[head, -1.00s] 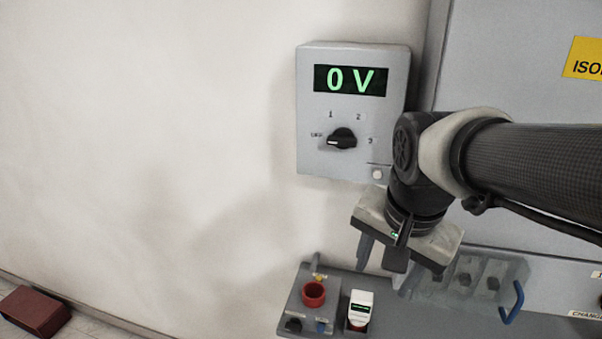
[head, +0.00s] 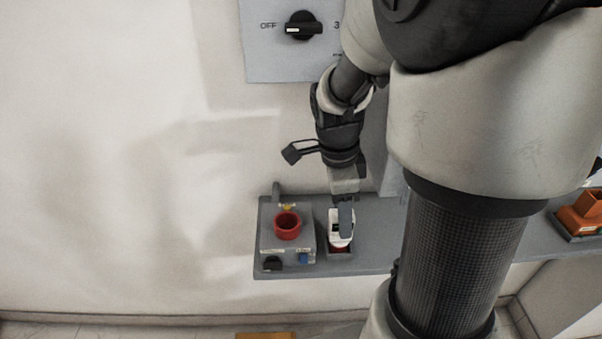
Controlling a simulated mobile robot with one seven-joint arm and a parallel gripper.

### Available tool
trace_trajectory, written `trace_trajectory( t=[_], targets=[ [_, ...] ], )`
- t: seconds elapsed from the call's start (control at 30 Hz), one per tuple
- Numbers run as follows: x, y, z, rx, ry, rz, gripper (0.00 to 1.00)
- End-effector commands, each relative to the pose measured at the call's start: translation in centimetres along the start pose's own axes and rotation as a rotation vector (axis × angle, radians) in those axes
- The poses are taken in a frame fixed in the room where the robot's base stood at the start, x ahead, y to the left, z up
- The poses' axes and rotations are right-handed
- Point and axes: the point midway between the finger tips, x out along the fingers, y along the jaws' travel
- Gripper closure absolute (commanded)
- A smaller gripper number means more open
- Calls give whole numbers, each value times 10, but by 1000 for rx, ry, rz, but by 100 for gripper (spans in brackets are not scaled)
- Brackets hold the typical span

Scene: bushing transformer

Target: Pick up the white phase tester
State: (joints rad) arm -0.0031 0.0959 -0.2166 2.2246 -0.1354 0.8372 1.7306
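The white phase tester (head: 335,241) stands upright in a small holder on the grey shelf (head: 385,262), with red at its lower end. My gripper (head: 346,224) points down from above and is seen edge-on. One finger overlaps the tester's upper part on its right side. The other finger is hidden, so I cannot tell whether the fingers are closed on the tester or only beside it.
Left of the tester, a grey box (head: 268,243) carries a red ring socket (head: 287,226), a black knob and a blue part. A wall panel with a rotary switch (head: 304,27) is above. An orange object (head: 582,214) sits on the right.

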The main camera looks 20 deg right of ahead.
Motion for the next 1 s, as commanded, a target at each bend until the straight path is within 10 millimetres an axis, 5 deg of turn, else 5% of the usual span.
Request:
trace_trajectory(
  t=[0.33, 0.63, 1.0],
  targets=[
    [9, 0, 0, 0, -1, -2, 50],
    [9, 0, 0, -1, -1, -1, 100],
    [7, 0, 0, -1, -1, -3, 100]
  ],
)
